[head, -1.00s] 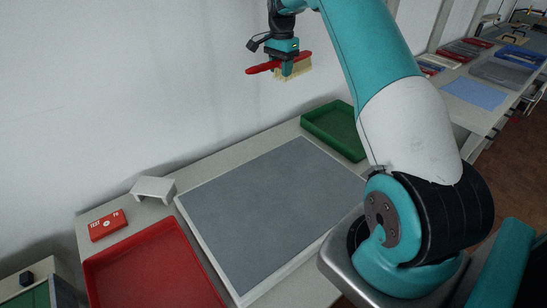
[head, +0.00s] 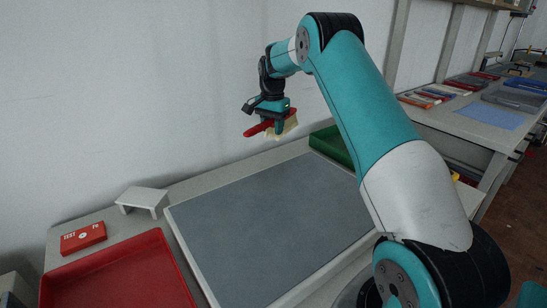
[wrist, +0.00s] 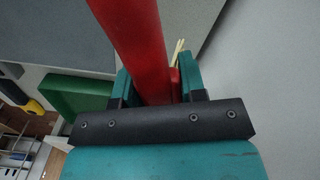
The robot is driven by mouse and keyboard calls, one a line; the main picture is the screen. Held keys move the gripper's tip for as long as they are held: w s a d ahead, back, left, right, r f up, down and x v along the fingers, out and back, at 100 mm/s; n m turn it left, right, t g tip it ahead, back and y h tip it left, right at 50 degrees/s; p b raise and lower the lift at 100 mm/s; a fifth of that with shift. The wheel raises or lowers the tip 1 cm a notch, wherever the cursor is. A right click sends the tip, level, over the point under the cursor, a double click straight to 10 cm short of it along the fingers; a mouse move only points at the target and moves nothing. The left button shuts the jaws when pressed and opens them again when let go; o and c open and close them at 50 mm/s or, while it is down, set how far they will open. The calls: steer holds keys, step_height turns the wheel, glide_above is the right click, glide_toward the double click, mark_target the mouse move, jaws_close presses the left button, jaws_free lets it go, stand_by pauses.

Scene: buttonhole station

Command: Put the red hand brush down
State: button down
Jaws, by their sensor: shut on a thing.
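The red hand brush (head: 262,129) with pale bristles is held in my gripper (head: 279,124), above the back edge of the grey mat in the head view. In the wrist view the red handle (wrist: 137,40) runs between the two teal fingers of my gripper (wrist: 157,88), which are shut on it. A few pale bristles show beside the right finger. The brush is in the air, apart from the table. Part of the brush is hidden by the fingers.
The grey mat (head: 270,220) is bare. A red tray (head: 120,275), a red box (head: 83,238) and a small white stand (head: 142,199) lie to its left. A green tray (head: 330,146) is behind it at the right. A wall stands close behind the table.

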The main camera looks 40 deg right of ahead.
step_height(320, 180, down, 10)
steer(key=shift+f, duration=0.2)
stand_by(0.3)
steer(key=shift+s+f, duration=0.1)
steer(key=shift+f, duration=0.6)
steer(key=c, duration=0.7)
jaws_free()
